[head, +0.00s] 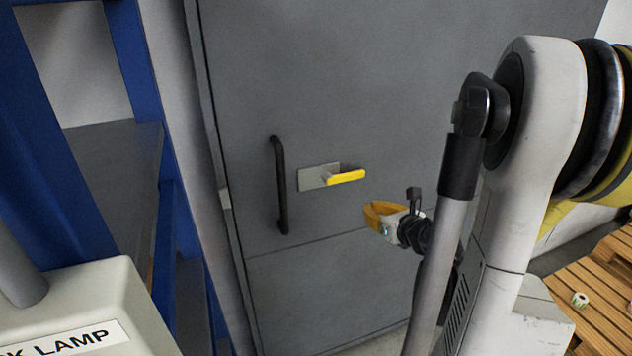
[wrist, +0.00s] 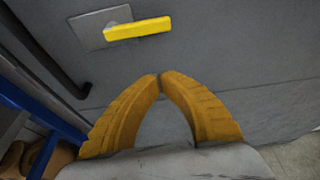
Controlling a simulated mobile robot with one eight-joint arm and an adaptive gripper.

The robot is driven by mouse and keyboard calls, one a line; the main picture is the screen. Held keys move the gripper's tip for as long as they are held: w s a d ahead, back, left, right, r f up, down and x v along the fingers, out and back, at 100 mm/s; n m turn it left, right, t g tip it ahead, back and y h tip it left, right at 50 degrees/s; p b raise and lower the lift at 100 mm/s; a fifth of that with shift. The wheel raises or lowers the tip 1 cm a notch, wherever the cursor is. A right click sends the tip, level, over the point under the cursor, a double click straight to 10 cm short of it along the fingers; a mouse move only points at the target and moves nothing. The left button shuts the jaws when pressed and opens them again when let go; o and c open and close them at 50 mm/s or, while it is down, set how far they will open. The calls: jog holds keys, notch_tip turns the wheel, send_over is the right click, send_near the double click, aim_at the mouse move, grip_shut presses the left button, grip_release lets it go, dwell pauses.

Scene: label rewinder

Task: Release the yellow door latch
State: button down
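The yellow door latch (head: 346,177) is a short bar lying almost level on a grey plate (head: 311,178) on the grey cabinet door (head: 300,90). It also shows in the wrist view (wrist: 137,28), above my fingertips, with its plate to the left (wrist: 88,28). My gripper (head: 368,210) is below and to the right of the latch in the head view, apart from it. Its two yellow fingers meet at the tips in the wrist view (wrist: 160,76), with nothing seen between them.
A black vertical pull handle (head: 279,185) is left of the latch. A blue rack (head: 130,60) with a grey shelf stands at the left, and a labelled light box (head: 80,305) is at front left. Wooden pallets (head: 600,290) lie at right. The door face around the latch is clear.

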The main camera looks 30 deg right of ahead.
aim_at(344, 176)
jog(key=shift+s+d, duration=0.1)
jog(key=shift+d, duration=0.1)
jog(key=b+x, duration=0.3)
jog(key=x, duration=0.7)
jog(key=shift+w+f, duration=0.2)
jog(key=shift+w, duration=0.1)
jog(key=r, duration=0.4)
jog(key=shift+s+a, duration=0.1)
jog(key=shift+s, duration=0.2)
jog(key=shift+w+r, duration=0.1)
jog(key=shift+r, duration=0.15)
jog(key=shift+r, duration=0.25)
